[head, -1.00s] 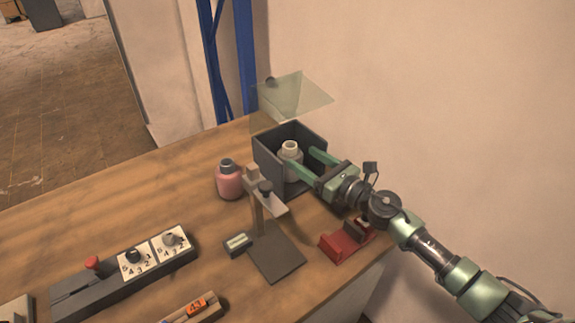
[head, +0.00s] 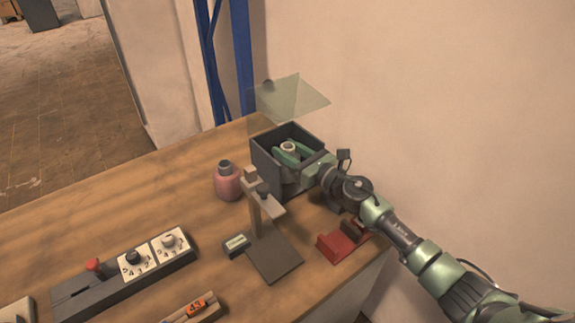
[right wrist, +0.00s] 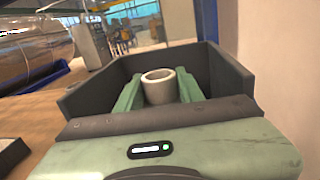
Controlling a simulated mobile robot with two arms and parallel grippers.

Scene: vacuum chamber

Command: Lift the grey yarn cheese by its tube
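The grey yarn cheese stands upright in a dark open-topped box (head: 258,160) on the bench. Its pale tube (head: 290,147) sticks up in the middle, and the tube's round open end also shows in the right wrist view (right wrist: 160,87). The yarn body is mostly hidden by the box wall and my fingers. My right gripper (head: 291,153) reaches over the box's right side, with one green finger on each side of the tube. The fingers look open, very close to the tube; contact is not clear. My left gripper is not in view.
A clear lid (head: 290,97) stands raised behind the box. A pink bottle (head: 228,183) is left of it. A stand (head: 274,258) with a post is in front, and a red holder (head: 340,243) is near my right arm. A dial panel (head: 125,275) lies front left.

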